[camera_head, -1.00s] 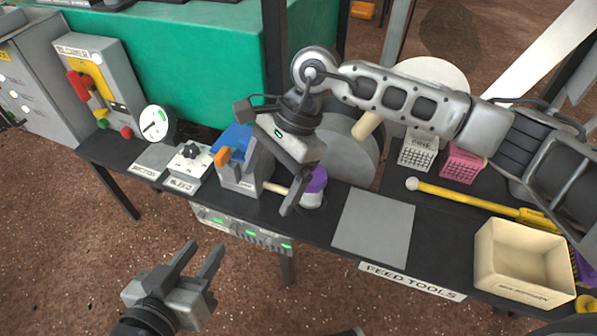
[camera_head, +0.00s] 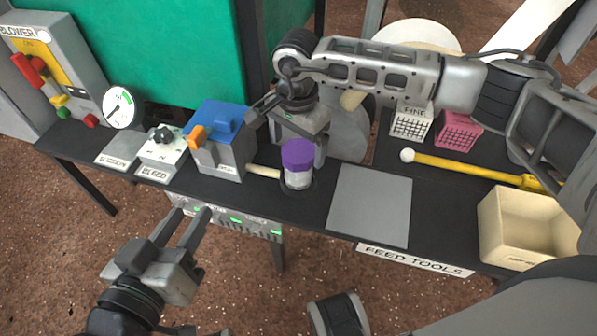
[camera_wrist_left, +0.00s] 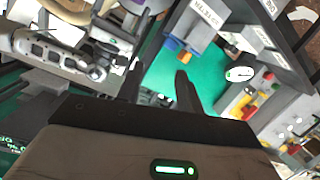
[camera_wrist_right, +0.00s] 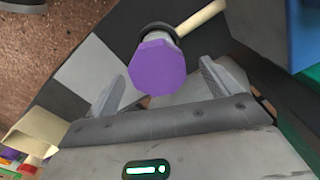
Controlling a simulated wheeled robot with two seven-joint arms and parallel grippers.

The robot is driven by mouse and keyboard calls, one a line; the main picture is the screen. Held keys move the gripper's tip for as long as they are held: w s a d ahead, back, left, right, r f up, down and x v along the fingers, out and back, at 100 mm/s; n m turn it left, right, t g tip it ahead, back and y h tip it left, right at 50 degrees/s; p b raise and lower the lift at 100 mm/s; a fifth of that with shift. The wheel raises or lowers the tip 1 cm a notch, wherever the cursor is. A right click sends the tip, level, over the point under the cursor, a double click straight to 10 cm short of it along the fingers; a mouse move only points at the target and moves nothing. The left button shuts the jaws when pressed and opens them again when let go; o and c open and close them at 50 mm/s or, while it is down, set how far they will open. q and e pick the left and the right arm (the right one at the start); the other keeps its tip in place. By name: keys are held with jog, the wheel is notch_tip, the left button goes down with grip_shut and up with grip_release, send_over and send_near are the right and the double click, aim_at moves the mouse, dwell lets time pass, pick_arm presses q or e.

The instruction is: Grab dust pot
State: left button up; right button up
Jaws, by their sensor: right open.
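The dust pot, a clear jar with a purple lid (camera_head: 298,157), stands upright on the dark bench beside a blue-topped grey box (camera_head: 218,140). A pale pipe (camera_head: 264,171) runs from the box toward it. My right gripper (camera_wrist_right: 165,85) is open behind the pot. In the right wrist view the purple lid (camera_wrist_right: 157,66) shows between and just beyond the two fingers, and I see no finger closed on it. My left gripper (camera_head: 190,225) is open and empty, in front of the bench, low at the left. Its fingers also show in the left wrist view (camera_wrist_left: 160,85).
A grey flat plate (camera_head: 369,205) lies right of the pot. A cream bin (camera_head: 505,245), a yellow rod (camera_head: 460,167), and white (camera_head: 411,123) and pink (camera_head: 458,131) baskets are further right. A bleed valve (camera_head: 163,150) and gauge (camera_head: 120,107) stand left.

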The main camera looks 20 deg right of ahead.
notch_tip(320, 180, down, 4)
jog(key=shift+s+d+f+b, duration=0.15)
jog(key=shift+f+b, duration=0.1)
jog(key=shift+b, duration=0.7)
jog(key=shift+f, duration=0.35)
jog(key=c, duration=1.1)
pick_arm(q)
jog(key=shift+w+d+r+n+t+h, duration=0.15)
jog(key=shift+d+r+n+t+h, duration=0.15)
jog(key=shift+r+n, duration=0.15)
pick_arm(e)
jog(key=shift+r, duration=0.15)
